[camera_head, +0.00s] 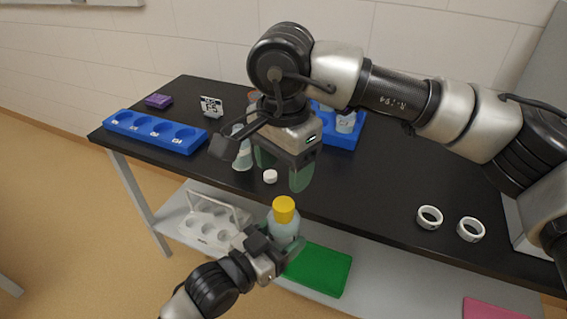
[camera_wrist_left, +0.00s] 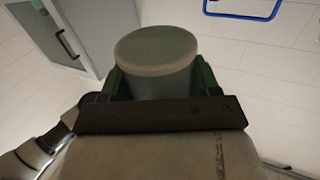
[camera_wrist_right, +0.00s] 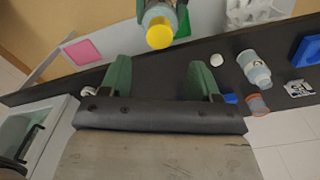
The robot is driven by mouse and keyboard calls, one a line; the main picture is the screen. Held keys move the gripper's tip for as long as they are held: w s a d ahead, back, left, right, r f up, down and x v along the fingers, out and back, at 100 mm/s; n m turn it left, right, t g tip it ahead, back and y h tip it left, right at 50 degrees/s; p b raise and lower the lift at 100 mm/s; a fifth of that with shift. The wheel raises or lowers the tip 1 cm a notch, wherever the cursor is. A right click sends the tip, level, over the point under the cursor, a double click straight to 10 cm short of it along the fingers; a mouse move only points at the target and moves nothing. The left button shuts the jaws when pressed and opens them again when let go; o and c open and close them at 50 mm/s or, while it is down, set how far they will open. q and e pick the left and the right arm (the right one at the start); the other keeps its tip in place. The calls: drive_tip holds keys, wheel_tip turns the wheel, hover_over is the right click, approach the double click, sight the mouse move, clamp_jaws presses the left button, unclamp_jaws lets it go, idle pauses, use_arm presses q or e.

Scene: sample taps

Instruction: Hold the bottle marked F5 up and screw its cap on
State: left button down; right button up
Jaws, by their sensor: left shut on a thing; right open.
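My left gripper (camera_head: 274,246) is shut on a pale, translucent bottle (camera_head: 284,229) and holds it upright in front of the table's near edge. A yellow cap (camera_head: 284,206) sits on the bottle's top; I cannot tell how tightly. The left wrist view shows the bottle's round base (camera_wrist_left: 155,50) between the green fingers. My right gripper (camera_head: 283,170) is open and empty, above the table edge, higher and farther back than the cap. In the right wrist view the yellow cap (camera_wrist_right: 160,34) lies beyond the open fingertips.
On the black table (camera_head: 375,182) stand another bottle (camera_head: 243,157), a loose white cap (camera_head: 270,176), a blue rack (camera_head: 155,131), another blue rack (camera_head: 343,138) behind my right arm, and two white rings (camera_head: 430,217). A white carrier (camera_head: 212,226) and green mat (camera_head: 322,270) are on the lower shelf.

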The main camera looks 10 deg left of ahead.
sight(283, 204)
drive_tip(key=shift+f, duration=4)
drive_tip(key=c, duration=1)
drive_tip(key=o, duration=1.1)
drive_tip(key=shift+o, duration=0.2)
wheel_tip(283, 204, up, 12)
